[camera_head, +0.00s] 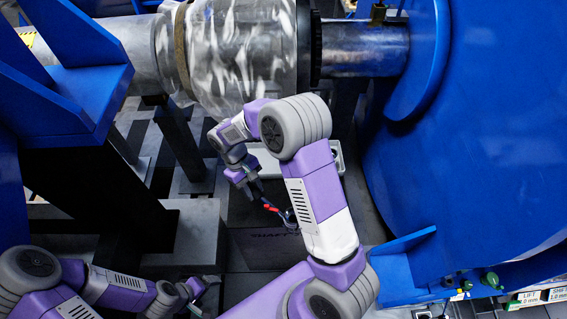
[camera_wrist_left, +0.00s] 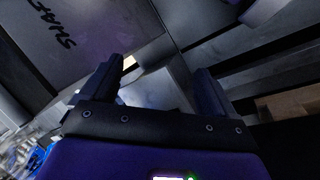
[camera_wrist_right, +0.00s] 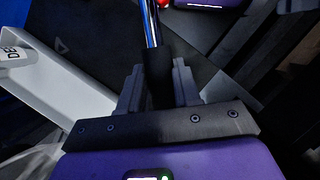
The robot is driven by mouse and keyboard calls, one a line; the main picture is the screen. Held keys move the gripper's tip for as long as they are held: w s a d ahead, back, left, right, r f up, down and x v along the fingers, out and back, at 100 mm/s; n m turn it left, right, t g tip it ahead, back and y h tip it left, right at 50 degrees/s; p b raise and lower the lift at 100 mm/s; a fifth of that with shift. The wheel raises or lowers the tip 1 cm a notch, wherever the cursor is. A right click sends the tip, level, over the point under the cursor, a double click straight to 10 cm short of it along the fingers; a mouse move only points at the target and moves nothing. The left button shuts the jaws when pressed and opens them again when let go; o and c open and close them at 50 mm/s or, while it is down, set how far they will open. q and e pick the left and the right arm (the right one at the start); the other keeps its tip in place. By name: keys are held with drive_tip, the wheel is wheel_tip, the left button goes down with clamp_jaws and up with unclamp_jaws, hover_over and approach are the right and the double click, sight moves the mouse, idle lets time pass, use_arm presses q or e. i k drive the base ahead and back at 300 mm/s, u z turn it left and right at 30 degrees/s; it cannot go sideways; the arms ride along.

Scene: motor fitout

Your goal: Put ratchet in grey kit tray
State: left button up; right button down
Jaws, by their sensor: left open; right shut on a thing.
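The ratchet (camera_head: 271,207) is held in my right gripper (camera_head: 252,183). It slants down to the right over a dark box, with a red part along it. In the right wrist view its black handle (camera_wrist_right: 158,65) sits between the shut fingers and its bright shaft runs up out of frame. A pale grey tray (camera_head: 338,150), which looks like the kit tray, lies behind my right arm, which hides much of it. In the right wrist view the tray (camera_wrist_right: 52,78) is left of the gripper. My left gripper (camera_wrist_left: 155,80) is open and empty, low at the left.
A dark box (camera_head: 262,252) with "SHAFT" lettering stands below the ratchet. A wrapped shaft (camera_head: 235,50) crosses above. A large blue housing (camera_head: 490,140) fills the right side. A blue bracket (camera_head: 65,85) and a grey block (camera_head: 195,235) stand at the left.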

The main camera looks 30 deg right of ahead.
sight(271, 169)
drive_tip(key=z, duration=1.1)
drive_tip(key=k, duration=0.65)
drive_tip(key=u, duration=0.55)
drive_tip(key=i, duration=1)
